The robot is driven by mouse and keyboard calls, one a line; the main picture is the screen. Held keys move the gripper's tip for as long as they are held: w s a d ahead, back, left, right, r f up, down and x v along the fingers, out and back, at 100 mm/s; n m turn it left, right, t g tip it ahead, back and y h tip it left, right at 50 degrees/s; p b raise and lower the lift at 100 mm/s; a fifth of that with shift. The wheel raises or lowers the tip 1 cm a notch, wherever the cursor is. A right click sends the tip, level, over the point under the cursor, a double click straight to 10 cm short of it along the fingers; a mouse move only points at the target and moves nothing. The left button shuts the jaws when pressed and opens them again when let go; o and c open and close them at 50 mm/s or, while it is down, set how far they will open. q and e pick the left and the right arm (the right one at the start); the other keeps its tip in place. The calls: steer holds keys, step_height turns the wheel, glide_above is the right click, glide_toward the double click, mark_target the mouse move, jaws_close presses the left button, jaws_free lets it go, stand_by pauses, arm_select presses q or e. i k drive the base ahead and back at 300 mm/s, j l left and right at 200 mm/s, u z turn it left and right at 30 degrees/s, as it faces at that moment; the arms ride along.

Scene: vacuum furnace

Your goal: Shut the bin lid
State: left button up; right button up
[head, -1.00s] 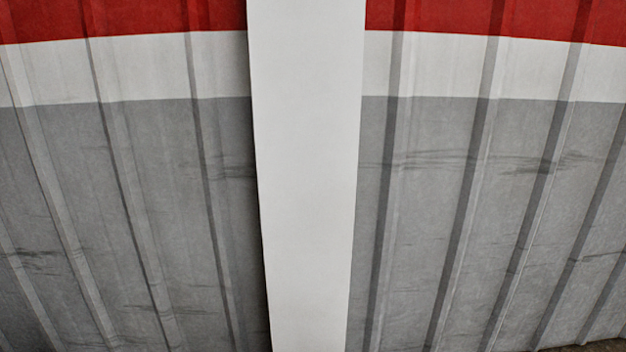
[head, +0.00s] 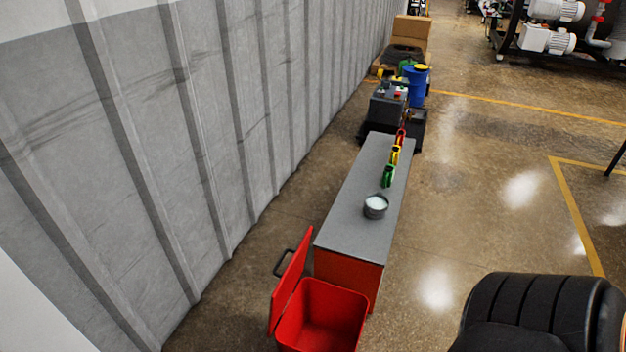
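A red bin (head: 318,322) stands on the floor at the lower middle of the head view, at the near end of a bench. I see into its open top, and no contents show. Its red lid (head: 292,283) stands raised on the bin's left side, tilted steeply. A dark handle (head: 283,263) sticks out from the lid's left face. The bin's lower part is cut off by the bottom edge. Neither of my grippers is in view.
A grey-topped bench (head: 362,195) with red sides extends beyond the bin, carrying a small metal pot (head: 376,206) and coloured items. A grey ribbed wall (head: 200,130) runs along the left. A black rounded object (head: 540,312) is at lower right. Floor right of the bench is clear.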

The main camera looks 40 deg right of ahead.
mark_target(290, 280)
steer(key=i+j+z, duration=0.1)
steer(key=z, duration=0.3)
steer(key=i+j+z, duration=0.15)
steer(key=z, duration=0.25)
steer(key=i+j+z, duration=0.2)
steer(key=z, duration=0.25)
